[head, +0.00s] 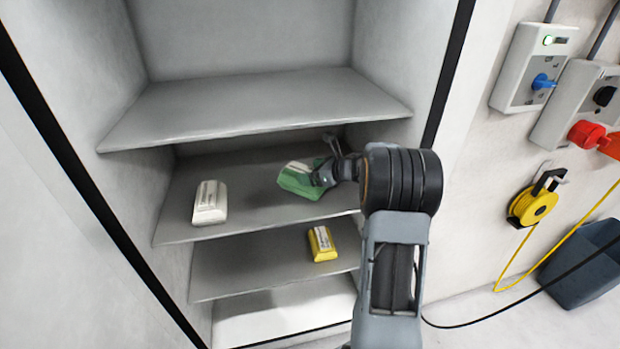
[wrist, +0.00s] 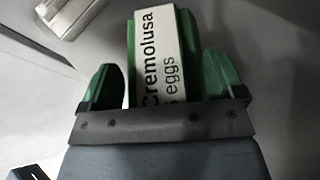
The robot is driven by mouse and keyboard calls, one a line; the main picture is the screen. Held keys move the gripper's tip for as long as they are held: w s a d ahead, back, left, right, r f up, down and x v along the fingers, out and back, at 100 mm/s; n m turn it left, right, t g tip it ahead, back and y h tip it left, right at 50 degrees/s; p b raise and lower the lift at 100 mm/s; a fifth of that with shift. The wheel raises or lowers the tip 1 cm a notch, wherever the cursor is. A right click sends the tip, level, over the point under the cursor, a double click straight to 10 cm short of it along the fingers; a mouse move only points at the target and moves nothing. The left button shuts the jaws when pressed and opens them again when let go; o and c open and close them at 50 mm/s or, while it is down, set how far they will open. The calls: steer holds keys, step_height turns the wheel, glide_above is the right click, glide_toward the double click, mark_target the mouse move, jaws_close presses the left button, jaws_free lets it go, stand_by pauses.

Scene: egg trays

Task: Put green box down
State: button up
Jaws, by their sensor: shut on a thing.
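The green egg box (head: 298,182) with a white label is at the right part of the middle shelf (head: 252,212). My gripper (head: 318,174) reaches in from the right and is shut on it. In the wrist view the green box (wrist: 165,62) is between the two fingers (wrist: 164,85), its label reading "Cremolusa" and "eggs". The box looks slightly tilted in the head view. I cannot tell whether its underside touches the shelf or is just above it. My wrist hides part of the shelf behind it.
A white egg box (head: 210,203) stands at the left of the same shelf; its edge also shows in the wrist view (wrist: 72,16). A yellow box (head: 322,243) is on the shelf below. The upper shelf (head: 250,105) is empty and overhangs. Bare shelf lies between the white and green boxes.

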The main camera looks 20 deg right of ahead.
steer(key=shift+w+a, duration=0.2)
steer(key=shift+w, duration=0.1)
steer(key=shift+f, duration=1.7)
steer(key=shift+f, duration=0.1)
steer(key=o, duration=1)
steer(key=shift+c, duration=0.2)
